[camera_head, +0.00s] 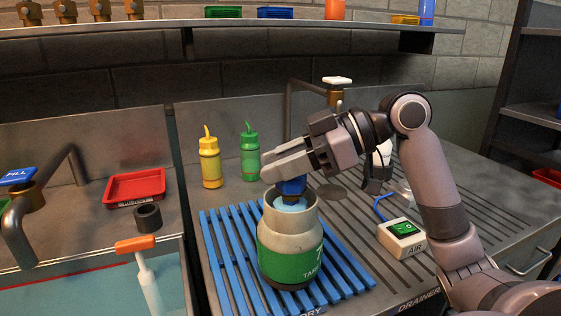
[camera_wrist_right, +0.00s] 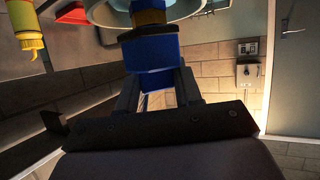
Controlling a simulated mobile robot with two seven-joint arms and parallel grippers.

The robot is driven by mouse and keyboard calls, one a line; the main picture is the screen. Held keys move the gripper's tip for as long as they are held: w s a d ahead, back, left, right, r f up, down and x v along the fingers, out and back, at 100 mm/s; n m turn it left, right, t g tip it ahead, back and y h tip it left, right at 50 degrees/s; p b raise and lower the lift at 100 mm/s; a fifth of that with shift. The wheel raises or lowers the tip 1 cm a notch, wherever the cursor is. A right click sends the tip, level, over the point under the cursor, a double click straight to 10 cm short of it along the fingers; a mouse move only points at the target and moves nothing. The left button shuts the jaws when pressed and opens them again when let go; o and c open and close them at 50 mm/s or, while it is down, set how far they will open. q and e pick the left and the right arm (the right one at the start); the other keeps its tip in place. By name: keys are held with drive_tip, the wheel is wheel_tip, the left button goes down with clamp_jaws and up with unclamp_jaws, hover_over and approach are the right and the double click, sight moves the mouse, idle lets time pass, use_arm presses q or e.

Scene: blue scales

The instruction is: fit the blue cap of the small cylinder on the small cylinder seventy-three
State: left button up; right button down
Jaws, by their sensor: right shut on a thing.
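The small cylinder (camera_head: 289,245), grey with a green label whose number is partly cut off by its curve, stands upright on the blue slatted rack. My right gripper (camera_head: 272,168) is shut on the blue cap (camera_head: 292,186), just above the cylinder's open collar. The cap also shows between the fingers in the right wrist view (camera_wrist_right: 150,58), with a brass-coloured part and the collar's pale rim beyond it. I cannot tell whether the cap touches the valve. My left gripper is not in view.
The blue rack (camera_head: 222,262) lies on the grooved metal drainer. A yellow bottle (camera_head: 210,165) and a green bottle (camera_head: 249,155) stand behind. A white box with a green switch (camera_head: 402,238) is at right. A water-filled sink and a red tray (camera_head: 134,188) are at left.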

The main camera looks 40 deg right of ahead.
drive_tip(key=shift+f+b, duration=1.05)
drive_tip(key=shift+f, duration=0.25)
drive_tip(key=c, duration=0.7)
unclamp_jaws()
